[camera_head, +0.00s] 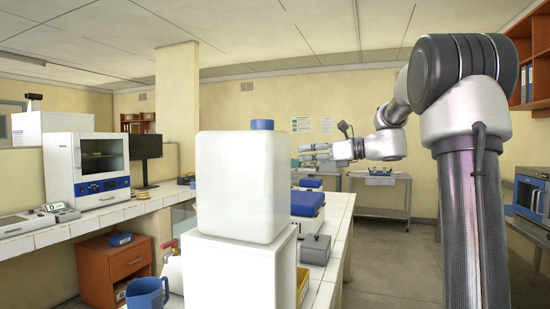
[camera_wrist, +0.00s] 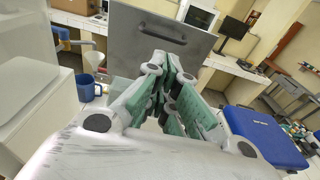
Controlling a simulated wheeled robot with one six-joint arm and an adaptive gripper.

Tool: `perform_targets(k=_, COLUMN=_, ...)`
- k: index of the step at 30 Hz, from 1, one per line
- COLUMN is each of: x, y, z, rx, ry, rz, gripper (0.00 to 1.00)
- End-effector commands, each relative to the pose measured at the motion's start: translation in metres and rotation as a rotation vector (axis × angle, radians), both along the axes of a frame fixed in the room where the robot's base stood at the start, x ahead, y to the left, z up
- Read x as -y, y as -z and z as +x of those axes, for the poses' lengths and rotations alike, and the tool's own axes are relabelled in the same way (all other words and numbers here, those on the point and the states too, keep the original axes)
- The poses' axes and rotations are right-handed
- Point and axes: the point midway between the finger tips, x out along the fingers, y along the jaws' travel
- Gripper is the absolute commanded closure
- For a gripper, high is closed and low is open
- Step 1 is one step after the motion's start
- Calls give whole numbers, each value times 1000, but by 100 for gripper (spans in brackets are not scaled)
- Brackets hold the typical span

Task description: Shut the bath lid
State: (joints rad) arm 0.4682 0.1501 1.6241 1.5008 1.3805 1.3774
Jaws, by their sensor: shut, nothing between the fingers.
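The bath lid (camera_wrist: 190,50) looks like a flat grey panel with a dark bar handle near its upper edge. In the wrist view it stands steeply raised, beyond my gripper (camera_wrist: 165,65). The fingers are shut and empty, and they point at the lid and overlap its lower part. I cannot tell whether they touch it. In the head view my gripper (camera_head: 306,152) is held above the bench, pointing left. I cannot make out the lid there; the big white container may hide it. The bath's body is mostly hidden behind the fingers in the wrist view.
A large white container with a blue cap (camera_head: 242,185) stands in front. A blue mug (camera_head: 147,294) is at lower left. A blue-lidded case (camera_head: 307,203) and a small grey box (camera_head: 316,249) sit on the bench (camera_head: 337,222). Floor is clear at right.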

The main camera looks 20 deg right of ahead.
Motion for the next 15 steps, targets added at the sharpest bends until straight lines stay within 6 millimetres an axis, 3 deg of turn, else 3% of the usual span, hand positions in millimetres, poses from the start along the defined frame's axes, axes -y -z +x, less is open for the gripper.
perform_targets(k=5, x=-17, y=3, z=12, rx=-8, ry=-2, rz=3, gripper=100)
perform_targets(k=15, x=-75, y=11, z=54, rx=-6, ry=-3, rz=1, gripper=100)
